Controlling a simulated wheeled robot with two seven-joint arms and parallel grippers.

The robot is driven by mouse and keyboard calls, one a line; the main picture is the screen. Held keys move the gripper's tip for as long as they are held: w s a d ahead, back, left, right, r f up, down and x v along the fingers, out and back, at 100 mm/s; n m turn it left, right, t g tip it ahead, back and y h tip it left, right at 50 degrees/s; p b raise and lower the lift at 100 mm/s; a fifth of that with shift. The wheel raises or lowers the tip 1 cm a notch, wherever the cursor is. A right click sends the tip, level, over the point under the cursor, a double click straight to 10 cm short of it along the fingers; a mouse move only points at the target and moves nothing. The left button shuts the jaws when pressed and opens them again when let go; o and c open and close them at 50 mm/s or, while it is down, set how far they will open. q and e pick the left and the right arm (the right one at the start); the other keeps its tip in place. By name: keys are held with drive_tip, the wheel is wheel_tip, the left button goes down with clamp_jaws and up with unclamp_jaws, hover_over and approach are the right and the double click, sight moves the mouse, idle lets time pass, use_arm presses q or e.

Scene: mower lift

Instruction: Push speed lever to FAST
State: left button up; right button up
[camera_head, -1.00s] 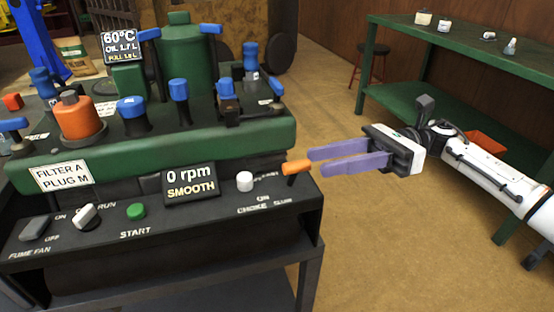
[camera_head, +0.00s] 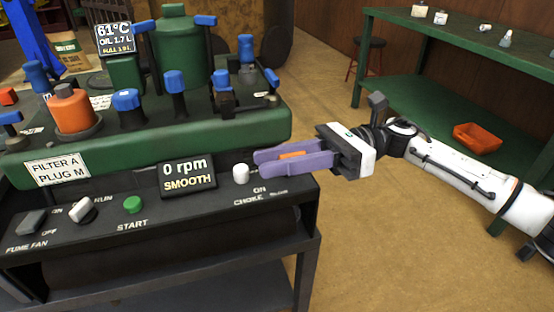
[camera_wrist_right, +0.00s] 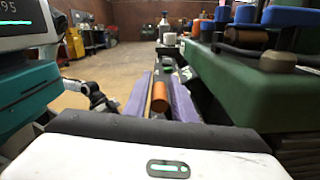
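The speed lever (camera_head: 291,155) is the orange handle at the right end of the black control panel, beside the SLOW lettering. My right gripper (camera_head: 262,160) has its two purple fingers on either side of this handle. In the right wrist view the orange lever (camera_wrist_right: 160,98) lies lengthwise between the fingers (camera_wrist_right: 160,88), with narrow gaps seeming to show at its sides. The fingers look open, not clamped. Firm contact cannot be told. The FAST marking is hidden or unreadable. My left gripper is not clearly visible.
A white choke knob (camera_head: 241,173) stands just left of the fingertips. The panel also has a display (camera_head: 187,177) reading 0 rpm SMOOTH and a green START button (camera_head: 132,204). The green machine body (camera_head: 215,139) rises behind. A green bench (camera_head: 450,83) stands behind my right arm.

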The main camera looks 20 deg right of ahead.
clamp_jaws()
drive_tip(key=shift+s, duration=0.1)
